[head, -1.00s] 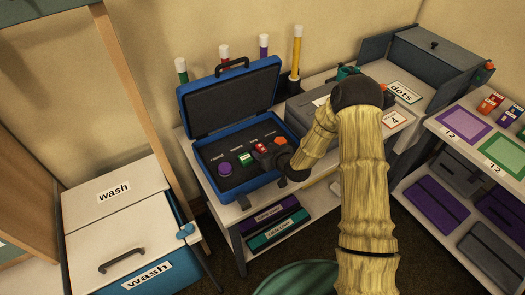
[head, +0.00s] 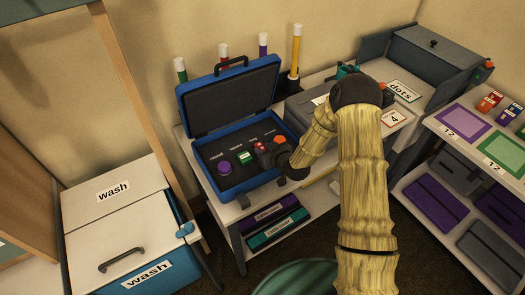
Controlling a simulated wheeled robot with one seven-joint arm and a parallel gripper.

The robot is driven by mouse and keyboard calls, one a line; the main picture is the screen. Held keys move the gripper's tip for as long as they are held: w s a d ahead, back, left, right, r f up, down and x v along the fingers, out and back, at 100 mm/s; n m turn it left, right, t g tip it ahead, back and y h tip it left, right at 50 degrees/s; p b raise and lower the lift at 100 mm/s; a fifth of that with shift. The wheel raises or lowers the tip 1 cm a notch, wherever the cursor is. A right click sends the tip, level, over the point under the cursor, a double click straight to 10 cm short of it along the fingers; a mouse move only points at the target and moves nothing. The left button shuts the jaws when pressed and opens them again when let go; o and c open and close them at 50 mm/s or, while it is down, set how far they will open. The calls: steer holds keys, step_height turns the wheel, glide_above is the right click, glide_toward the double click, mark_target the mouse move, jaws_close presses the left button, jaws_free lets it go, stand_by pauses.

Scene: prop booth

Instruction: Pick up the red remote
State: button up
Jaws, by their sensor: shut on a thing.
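The red remote (head: 259,147) is a small red block inside the open blue case (head: 203,193), in front of a row of small white labels. My gripper (head: 264,152) reaches into the case from the right and is shut on the red remote. The dark fingers and wrist hide part of it. I cannot tell whether the remote is clear of the case floor.
A green block (head: 243,158) and a purple round piece (head: 224,168) sit to the left of the remote in the case. The case's raised lid (head: 230,100) stands behind. A grey box (head: 300,108) is close on the right.

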step_height(320, 180, up, 10)
steer(key=b, duration=0.1)
stand_by(0.5)
steer(key=shift+d+r, duration=0.1)
stand_by(0.4)
